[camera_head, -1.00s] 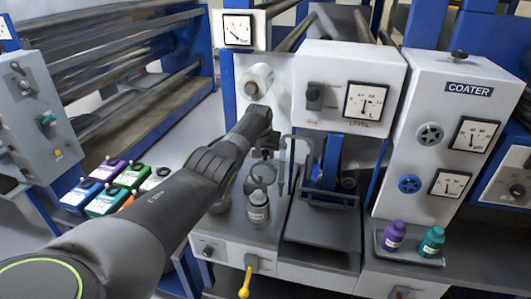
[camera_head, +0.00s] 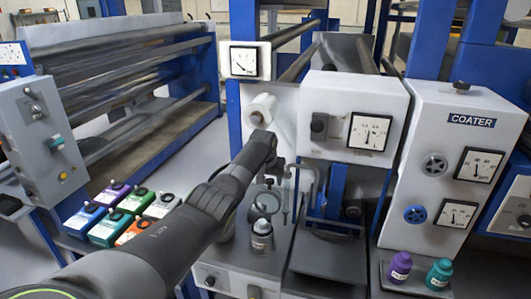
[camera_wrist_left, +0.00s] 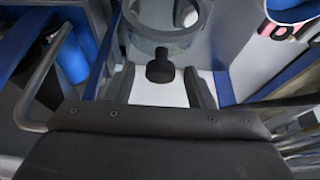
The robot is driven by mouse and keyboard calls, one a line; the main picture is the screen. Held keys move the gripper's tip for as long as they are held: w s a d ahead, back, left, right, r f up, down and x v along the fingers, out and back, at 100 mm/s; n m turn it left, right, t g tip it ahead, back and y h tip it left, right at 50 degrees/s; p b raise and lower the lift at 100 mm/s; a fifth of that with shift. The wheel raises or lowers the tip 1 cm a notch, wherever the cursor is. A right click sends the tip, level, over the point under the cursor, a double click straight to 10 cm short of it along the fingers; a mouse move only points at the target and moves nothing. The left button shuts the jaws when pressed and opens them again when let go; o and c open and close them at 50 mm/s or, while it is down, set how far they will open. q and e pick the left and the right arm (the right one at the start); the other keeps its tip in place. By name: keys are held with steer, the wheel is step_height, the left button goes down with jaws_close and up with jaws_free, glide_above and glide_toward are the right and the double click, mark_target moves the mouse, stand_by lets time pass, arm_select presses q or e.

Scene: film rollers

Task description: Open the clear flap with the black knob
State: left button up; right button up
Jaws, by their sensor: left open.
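The clear flap (camera_wrist_left: 165,38) is a see-through curved band at the top of the left wrist view. A black knob (camera_wrist_left: 160,68) sticks out at its lower edge. My left gripper (camera_wrist_left: 163,92) is open, with one finger on each side of the knob and a gap on both sides; I cannot tell its depth to the knob. In the head view the clear flap (camera_head: 265,203) sits low on the machine, partly hidden by my left gripper (camera_head: 270,180). The knob is not clear there. My right gripper is not in view.
Several coloured cases (camera_head: 110,228) lie at left. A purple bottle (camera_head: 399,267) and a teal bottle (camera_head: 439,273) stand on the right shelf.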

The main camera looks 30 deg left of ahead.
arm_select(q)
steer(key=shift+s+r, duration=0.2)
steer(key=shift+r, duration=0.35)
steer(key=b+v, duration=0.2)
steer(key=v, duration=1.2)
steer(key=shift+b, duration=0.35)
steer(key=shift+s+r, duration=0.1)
